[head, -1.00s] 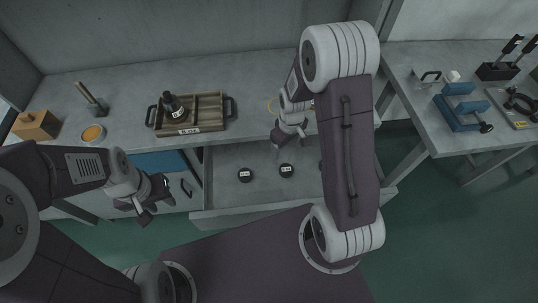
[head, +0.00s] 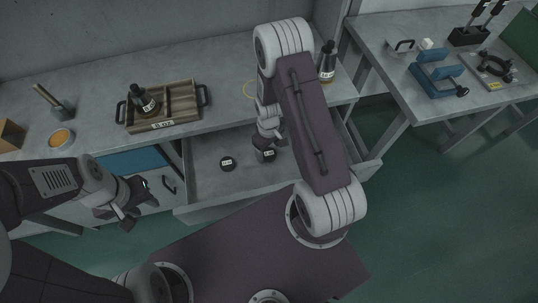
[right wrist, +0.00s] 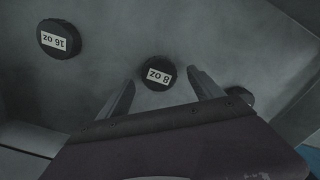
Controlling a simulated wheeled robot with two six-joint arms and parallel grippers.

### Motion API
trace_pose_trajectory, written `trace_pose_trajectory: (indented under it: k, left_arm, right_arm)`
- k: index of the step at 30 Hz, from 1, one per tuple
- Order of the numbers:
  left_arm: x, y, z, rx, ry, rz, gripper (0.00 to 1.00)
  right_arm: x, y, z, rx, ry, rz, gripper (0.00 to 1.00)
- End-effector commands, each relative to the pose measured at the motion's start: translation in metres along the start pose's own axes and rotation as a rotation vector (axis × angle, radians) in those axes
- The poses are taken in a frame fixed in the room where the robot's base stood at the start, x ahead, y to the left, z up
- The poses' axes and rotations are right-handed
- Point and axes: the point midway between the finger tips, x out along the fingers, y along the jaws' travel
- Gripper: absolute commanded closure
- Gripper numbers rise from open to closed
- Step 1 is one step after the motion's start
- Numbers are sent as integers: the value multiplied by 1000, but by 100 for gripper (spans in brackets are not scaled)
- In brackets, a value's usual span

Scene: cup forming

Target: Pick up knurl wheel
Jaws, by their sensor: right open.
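Black round knurl wheels with white labels lie in the open drawer. In the right wrist view the "8 oz" wheel (right wrist: 157,72) sits between the fingertips of my right gripper (right wrist: 161,80), which is open and not closed on it. My left gripper (head: 132,205) is open and empty in front of the bench.
The drawer (head: 205,206) front and side walls surround the wheels. A blue fixture (head: 437,76) stands on the right table.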

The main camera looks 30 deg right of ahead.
Motion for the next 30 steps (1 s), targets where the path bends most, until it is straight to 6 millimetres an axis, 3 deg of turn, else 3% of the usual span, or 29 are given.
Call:
trace_pose_trajectory:
  k: [3, 10, 11, 18, 19, 30]
  left_arm:
    - [4, 0, 0, 0, 0, 0, 64]
    - [3, 0, 0, 0, 0, 0, 64]
    - [3, 0, 0, 0, 0, 0, 64]
    - [3, 0, 0, 0, 0, 0, 64]
    - [3, 0, 0, 0, 0, 0, 64]
    - [1, 0, 0, 0, 0, 0, 64]
  right_arm:
    - [16, 0, 0, 0, 0, 0, 25]
    - [17, 0, 0, 0, 2, 1, 25]
    - [17, 0, 0, 0, 2, 1, 30]
    - [17, 0, 0, 0, 2, 1, 97]
    - [17, 0, 0, 0, 2, 1, 100]
    - [7, 1, -1, 0, 4, 2, 100]
